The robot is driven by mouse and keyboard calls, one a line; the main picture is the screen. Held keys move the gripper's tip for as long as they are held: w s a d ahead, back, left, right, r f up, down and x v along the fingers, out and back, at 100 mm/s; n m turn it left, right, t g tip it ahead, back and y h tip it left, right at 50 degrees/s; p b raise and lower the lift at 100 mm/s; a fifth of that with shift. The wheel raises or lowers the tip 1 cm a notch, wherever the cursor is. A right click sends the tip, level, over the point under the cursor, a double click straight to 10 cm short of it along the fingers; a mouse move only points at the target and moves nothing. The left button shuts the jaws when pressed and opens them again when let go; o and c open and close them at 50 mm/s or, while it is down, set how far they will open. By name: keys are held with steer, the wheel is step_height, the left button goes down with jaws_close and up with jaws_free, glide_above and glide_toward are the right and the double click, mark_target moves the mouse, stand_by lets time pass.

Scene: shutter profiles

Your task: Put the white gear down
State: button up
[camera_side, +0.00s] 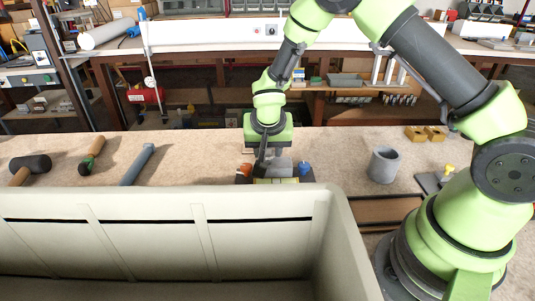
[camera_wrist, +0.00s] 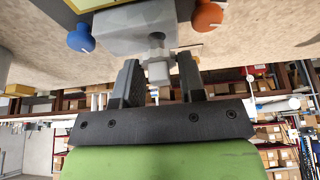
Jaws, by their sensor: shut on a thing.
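My gripper (camera_wrist: 160,72) points at a grey block fixture (camera_wrist: 125,35) in the wrist view. Its two dark fingers are shut on a small pale grey-white part with a stepped stem, which I take for the white gear (camera_wrist: 158,72). The gear's inner end is close to the block's face; I cannot tell whether they touch. In the side view my gripper (camera_side: 268,150) is low over the bench at the fixture, and the gear cannot be made out there. A blue knob (camera_wrist: 81,38) and an orange knob (camera_wrist: 207,16) flank the block.
A large pale crate (camera_side: 150,240) fills the front and hides the fixture's near side. A mallet (camera_side: 30,166), a green-and-wood tool (camera_side: 92,155) and a grey rod (camera_side: 138,165) lie at left. A grey cup (camera_side: 384,166) and yellow blocks (camera_side: 425,133) stand at right.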

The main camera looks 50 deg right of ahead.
steer(key=shift+f, duration=0.95)
